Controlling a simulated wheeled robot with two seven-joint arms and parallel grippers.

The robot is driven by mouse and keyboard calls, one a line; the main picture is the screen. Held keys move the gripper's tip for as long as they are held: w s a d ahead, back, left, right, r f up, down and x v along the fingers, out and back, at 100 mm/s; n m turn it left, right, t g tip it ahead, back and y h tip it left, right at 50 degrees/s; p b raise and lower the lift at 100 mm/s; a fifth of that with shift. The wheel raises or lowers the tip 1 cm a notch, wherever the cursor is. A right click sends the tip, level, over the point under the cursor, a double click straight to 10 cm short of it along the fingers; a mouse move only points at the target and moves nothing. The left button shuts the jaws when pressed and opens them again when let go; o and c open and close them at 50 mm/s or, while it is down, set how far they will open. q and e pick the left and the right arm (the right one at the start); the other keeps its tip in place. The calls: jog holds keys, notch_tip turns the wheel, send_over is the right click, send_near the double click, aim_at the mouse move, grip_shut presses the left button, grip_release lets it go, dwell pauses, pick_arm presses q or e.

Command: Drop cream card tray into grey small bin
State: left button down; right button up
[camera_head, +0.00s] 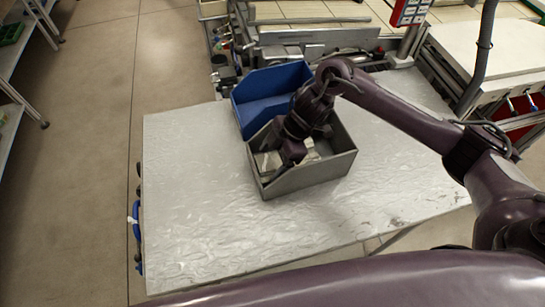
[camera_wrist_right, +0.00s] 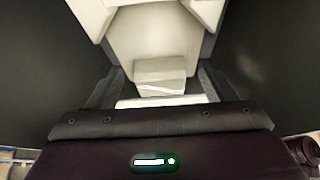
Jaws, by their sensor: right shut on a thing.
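The grey small bin (camera_head: 312,178) stands on the table, open at the top. My right gripper (camera_head: 291,152) reaches down inside it from above. Cream pieces of the card tray (camera_head: 268,163) show in the bin on both sides of the gripper. In the right wrist view, the cream card tray (camera_wrist_right: 155,40) fills the middle, between dark bin walls. There the gripper fingers (camera_wrist_right: 160,88) are shut on a cream part of it. The fingertips are hidden in the head view. My left gripper is out of view.
A blue bin (camera_head: 268,88) stands directly behind the grey bin. The silvery, wrinkled table top (camera_head: 200,190) is clear to the left and in front. A metal bench with equipment (camera_head: 315,38) is behind the table, and a white-topped bench (camera_head: 490,50) is at right.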

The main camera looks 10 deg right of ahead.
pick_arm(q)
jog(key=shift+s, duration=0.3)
pick_arm(e)
jog(key=shift+f, duration=0.2)
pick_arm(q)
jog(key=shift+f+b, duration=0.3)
pick_arm(e)
jog(key=shift+f, duration=0.55)
jog(key=o, duration=0.8)
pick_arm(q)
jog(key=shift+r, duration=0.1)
pick_arm(e)
jog(key=shift+r, duration=0.15)
jog(key=shift+r+p, duration=0.3)
jog(key=shift+r, duration=0.1)
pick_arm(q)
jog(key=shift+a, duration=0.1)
pick_arm(e)
jog(key=v, duration=1.2)
jog(key=shift+r, duration=0.1)
jog(key=shift+r, duration=0.1)
